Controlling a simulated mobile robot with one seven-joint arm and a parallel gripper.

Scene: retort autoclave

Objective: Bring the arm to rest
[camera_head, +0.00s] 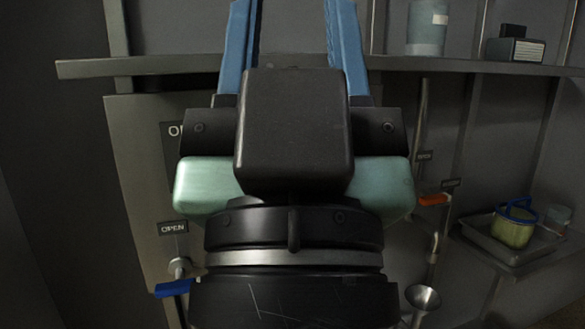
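My gripper (292,25) fills the middle of the head view, pointing up and away from the camera. Its two blue fingers stand wide apart, and their tips reach or pass the top edge of the picture. Nothing shows between the fingers except the grey wall and shelf behind. The dark gripper body and wrist hide the centre of the scene.
A shelf (430,65) crosses behind my gripper, holding a canister (427,28) and a dark box (515,48). A panel (140,190) and blue handle (173,288) are left. Right are an orange handle (433,200), a funnel (422,298) and a tray (482,238) with a green container (513,230).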

